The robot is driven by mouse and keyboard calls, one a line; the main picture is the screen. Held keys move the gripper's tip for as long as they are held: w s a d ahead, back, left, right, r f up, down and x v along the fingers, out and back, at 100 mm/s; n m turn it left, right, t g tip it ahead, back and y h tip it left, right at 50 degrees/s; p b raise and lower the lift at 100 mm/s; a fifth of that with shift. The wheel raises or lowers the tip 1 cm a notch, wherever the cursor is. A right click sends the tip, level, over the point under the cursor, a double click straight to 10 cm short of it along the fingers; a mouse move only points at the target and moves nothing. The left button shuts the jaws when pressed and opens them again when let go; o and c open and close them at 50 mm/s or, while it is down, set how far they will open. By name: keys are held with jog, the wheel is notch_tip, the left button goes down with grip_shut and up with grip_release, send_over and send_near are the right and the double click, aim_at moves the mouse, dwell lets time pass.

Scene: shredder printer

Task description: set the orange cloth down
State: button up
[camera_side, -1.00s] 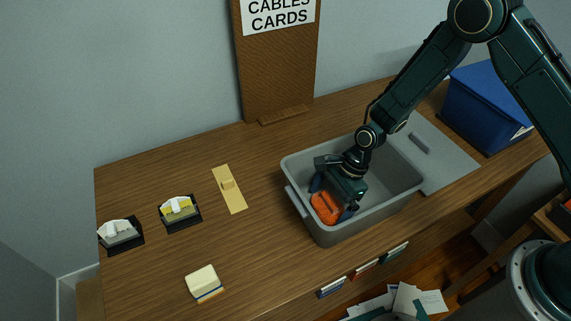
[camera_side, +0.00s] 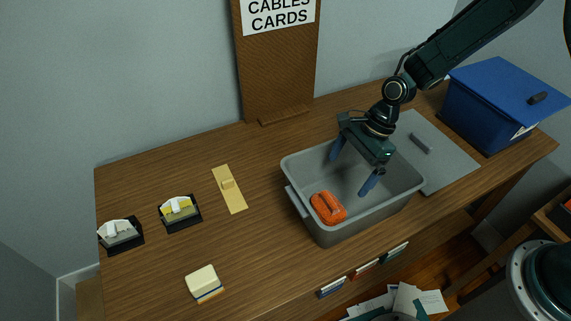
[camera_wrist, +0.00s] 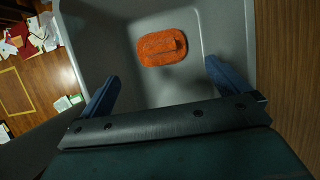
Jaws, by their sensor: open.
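The orange cloth (camera_side: 328,208) lies inside the grey bin, on its floor toward the left end. It has a raised ridge on top and also shows in the wrist view (camera_wrist: 162,48), beyond my fingertips. My gripper (camera_side: 352,170) is open and empty, with its blue fingers spread above the right part of the bin, up and to the right of the cloth. In the wrist view the fingers (camera_wrist: 162,84) stand apart with nothing between them. The grey bin (camera_side: 303,204) stands open on the wooden table.
A blue lidded box (camera_side: 495,105) stands at the back right beside a grey mat (camera_side: 450,165) with a small dark bar. A yellow piece (camera_side: 229,190), two dark holders (camera_side: 180,212) and a cream block (camera_side: 204,283) lie at left. A wooden sign board (camera_side: 277,70) stands behind.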

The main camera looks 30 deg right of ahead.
jog(key=shift+d+r, duration=0.1)
jog(key=shift+r, duration=0.2)
dwell(0.4)
jog(key=s+d+r+n+t+h, duration=0.1)
jog(key=s+d+r+n, duration=0.15)
jog(key=r, duration=0.35)
jog(key=s+d+r+n+t, duration=0.1)
jog(key=s+d+r+n, duration=0.15)
jog(key=r, duration=0.35)
jog(key=s+d+r+n+t+h, duration=0.1)
jog(key=s+d+r+n, duration=0.1)
jog(key=r+n, duration=0.35)
jog(key=s+d+r+n+t+h, duration=0.1)
jog(key=s+d+r+n, duration=0.2)
jog(key=s, duration=0.5)
jog(key=s+d+r+n+t+h, duration=0.1)
jog(key=s+d+r+n, duration=0.3)
jog(key=s+r, duration=0.2)
jog(key=shift+s+r+t, duration=0.25)
jog(key=shift+s+t, duration=0.05)
jog(key=shift+s, duration=0.8)
